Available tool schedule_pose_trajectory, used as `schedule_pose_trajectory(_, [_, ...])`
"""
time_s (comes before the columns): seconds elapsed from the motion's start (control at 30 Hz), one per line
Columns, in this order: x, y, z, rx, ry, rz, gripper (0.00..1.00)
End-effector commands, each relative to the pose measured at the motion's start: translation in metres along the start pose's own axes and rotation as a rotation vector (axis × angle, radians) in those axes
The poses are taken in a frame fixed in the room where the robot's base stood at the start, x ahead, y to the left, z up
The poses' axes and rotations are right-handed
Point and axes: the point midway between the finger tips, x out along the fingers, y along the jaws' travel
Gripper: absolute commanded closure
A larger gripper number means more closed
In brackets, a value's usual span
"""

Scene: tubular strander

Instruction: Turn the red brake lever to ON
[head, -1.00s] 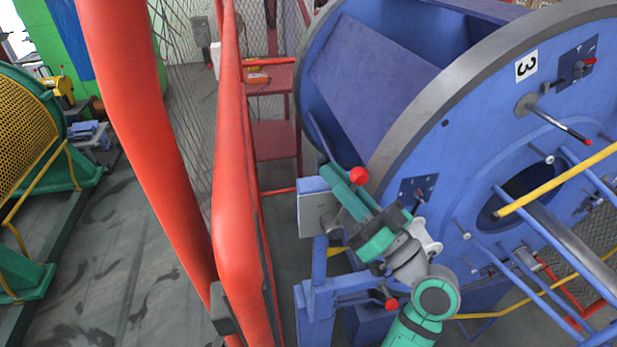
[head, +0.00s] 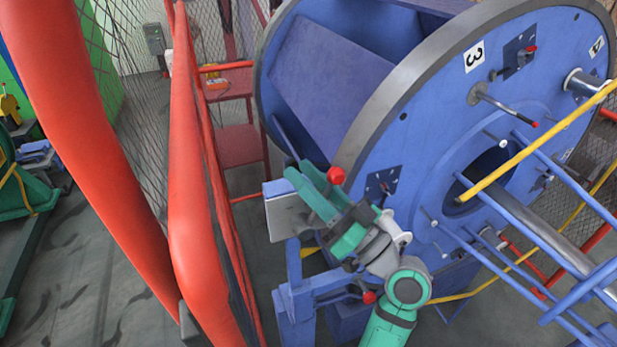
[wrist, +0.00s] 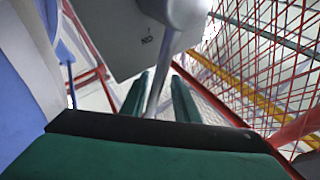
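The brake lever's red knob (head: 336,175) shows in the head view beside my gripper's green fingers. The wrist view shows its grey shaft (wrist: 158,90) running between the two fingers, from a round hub in front of a grey box. The box (wrist: 125,40) carries a label that looks like an upside-down ON; in the head view this pale box (head: 282,213) stands on a blue post. My gripper (head: 315,190) is open, its fingers (wrist: 160,98) apart on either side of the shaft. The knob is out of sight in the wrist view.
A large blue drum (head: 430,130) with grey rims stands right of the lever. Small levers and blue and yellow bars project from its face. A red guard frame (head: 190,190) with wire mesh stands close on the left. A second red knob (head: 369,297) sits below my gripper.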

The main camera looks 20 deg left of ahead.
Motion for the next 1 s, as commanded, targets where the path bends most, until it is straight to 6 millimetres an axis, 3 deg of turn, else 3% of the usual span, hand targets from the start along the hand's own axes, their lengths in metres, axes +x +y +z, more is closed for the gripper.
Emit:
schedule_pose_trajectory(0.27, [-0.016,0.001,0.001,0.001,-0.001,0.004,0.72])
schedule_pose_trajectory(0.7, [-0.092,0.001,0.000,0.000,0.000,0.003,0.72])
schedule_pose_trajectory(1.0, [-0.108,0.001,0.000,0.000,0.000,0.000,0.72])
